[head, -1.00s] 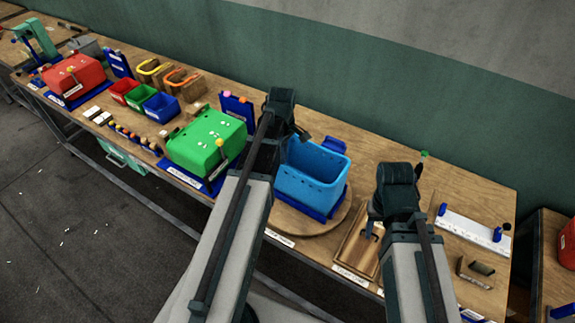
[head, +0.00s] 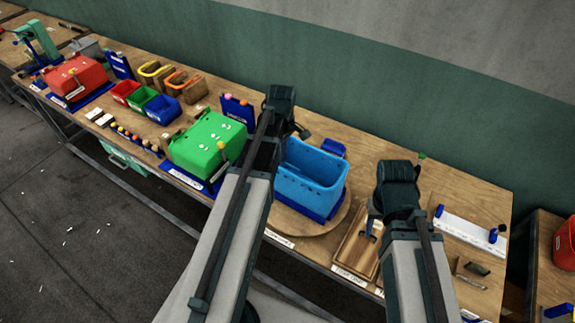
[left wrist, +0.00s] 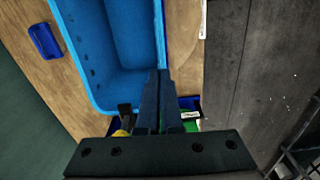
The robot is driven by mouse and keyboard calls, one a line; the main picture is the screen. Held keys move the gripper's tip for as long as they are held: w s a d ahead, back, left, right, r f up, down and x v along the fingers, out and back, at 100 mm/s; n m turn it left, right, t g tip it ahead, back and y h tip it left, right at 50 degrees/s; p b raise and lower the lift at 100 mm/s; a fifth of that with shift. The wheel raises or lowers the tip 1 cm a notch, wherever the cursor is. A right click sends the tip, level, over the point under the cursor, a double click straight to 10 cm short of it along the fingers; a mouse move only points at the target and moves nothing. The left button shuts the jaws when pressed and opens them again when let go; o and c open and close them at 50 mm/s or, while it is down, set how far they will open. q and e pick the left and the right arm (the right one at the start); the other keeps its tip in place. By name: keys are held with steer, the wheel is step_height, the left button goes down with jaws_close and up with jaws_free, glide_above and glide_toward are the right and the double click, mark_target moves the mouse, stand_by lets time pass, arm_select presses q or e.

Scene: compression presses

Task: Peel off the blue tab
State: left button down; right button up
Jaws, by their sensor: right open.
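Two small blue pieces stand on a white strip at the right of the bench in the head view: one blue piece (head: 439,211) at its left end and one blue piece (head: 493,236) at its right end. I cannot tell which is the tab. My right gripper (head: 371,222) is open above the wooden tray, left of the white strip (head: 468,231); its fingers are partly hidden. My left gripper (head: 303,132) is over the blue bin's far left side. In the left wrist view its fingers (left wrist: 158,75) lie together, shut with nothing visible between them.
The blue bin (head: 312,173) stands on a round wooden board between my arms. The wooden tray (head: 347,251) lies below my right gripper. A green press (head: 207,141) and a red press (head: 76,75) stand to the left. A dark green wall runs behind the bench.

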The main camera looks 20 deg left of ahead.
arm_select(q)
steer(key=shift+r+p, duration=1.4)
steer(key=shift+r, duration=0.3)
steer(key=shift+f, duration=0.1)
